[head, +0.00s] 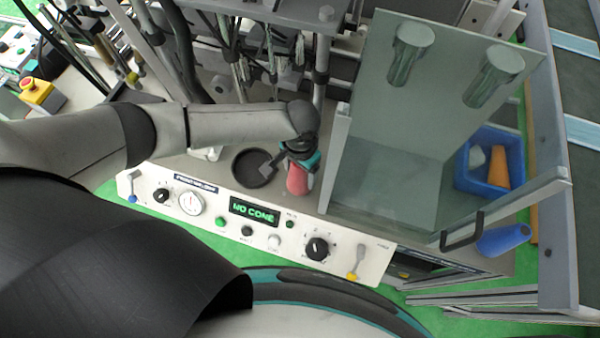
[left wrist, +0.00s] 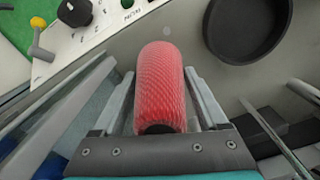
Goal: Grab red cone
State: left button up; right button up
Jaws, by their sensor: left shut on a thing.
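The red cone (left wrist: 161,85) is between the two fingers of my left gripper (left wrist: 160,100) in the left wrist view, with a textured red surface and a dark end near the palm. In the head view the red cone (head: 297,180) shows below my left gripper (head: 300,160), above the grey machine top, behind the control panel. My left gripper is shut on it. I cannot tell whether the cone touches the surface. My right gripper does not show in either view.
A round black dish (head: 254,168) lies just left of the cone. A clear guard (head: 390,180) stands to the right. A blue bin (head: 463,170) holds an orange cone (head: 498,168) and a grey one. A blue cone (head: 505,239) lies farther right.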

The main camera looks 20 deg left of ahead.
pick_arm(q)
jog(key=shift+c, duration=0.4)
jog(key=shift+r, duration=0.1)
